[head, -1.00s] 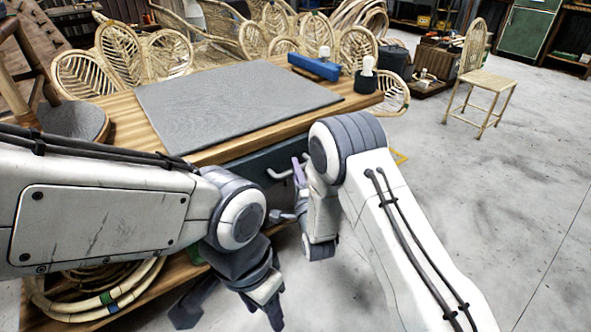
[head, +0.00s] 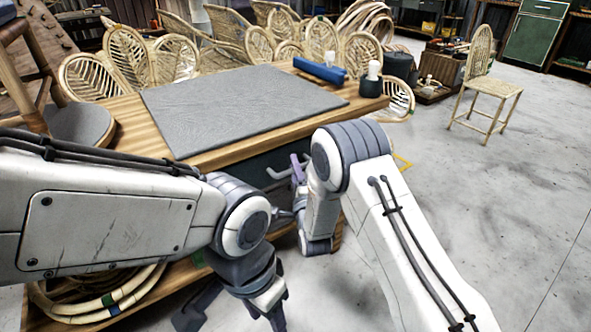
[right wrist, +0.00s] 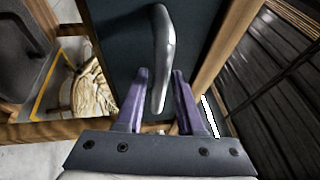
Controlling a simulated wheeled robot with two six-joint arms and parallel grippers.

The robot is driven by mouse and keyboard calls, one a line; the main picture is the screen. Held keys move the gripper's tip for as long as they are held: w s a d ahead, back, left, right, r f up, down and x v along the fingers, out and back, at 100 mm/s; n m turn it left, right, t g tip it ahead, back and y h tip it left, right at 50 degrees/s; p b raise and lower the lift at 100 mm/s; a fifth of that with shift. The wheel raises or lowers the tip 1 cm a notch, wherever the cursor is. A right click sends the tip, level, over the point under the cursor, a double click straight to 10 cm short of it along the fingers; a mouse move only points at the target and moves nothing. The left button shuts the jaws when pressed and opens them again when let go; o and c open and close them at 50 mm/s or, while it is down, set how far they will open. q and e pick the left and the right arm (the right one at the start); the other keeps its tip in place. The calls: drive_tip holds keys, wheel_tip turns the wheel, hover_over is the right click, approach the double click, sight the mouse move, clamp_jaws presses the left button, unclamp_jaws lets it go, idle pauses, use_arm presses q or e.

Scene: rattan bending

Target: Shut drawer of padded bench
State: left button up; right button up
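The padded bench has a wooden top (head: 125,122) with a grey textured pad (head: 240,105). Its dark drawer front (head: 258,170) is below the top's near edge, partly hidden by my arms. A metal handle (head: 277,172) sticks out from it. In the right wrist view the curved handle (right wrist: 162,50) stands between the purple fingers of my right gripper (right wrist: 161,78), with visible gaps beside it. The right gripper (head: 297,175) is open at the drawer front. My left gripper (head: 276,316) hangs low before the bench, its tips cut off by the frame edge.
A blue tool (head: 320,71) and a dark pot (head: 371,86) stand at the top's far right. Rattan coils (head: 105,295) lie on the lower shelf. A rattan chair (head: 483,95) stands at the right. The grey floor (head: 480,200) on the right is clear.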

drive_tip(key=shift+s+f, duration=0.1)
drive_tip(key=shift+f, duration=0.1)
drive_tip(key=shift+s+f, duration=0.1)
drive_tip(key=shift+s, duration=0.15)
drive_tip(key=p+v, duration=0.1)
drive_tip(key=v, duration=0.8)
drive_tip(key=shift+s+d, duration=0.2)
drive_tip(key=shift+s, duration=0.15)
drive_tip(key=shift+w, duration=0.1)
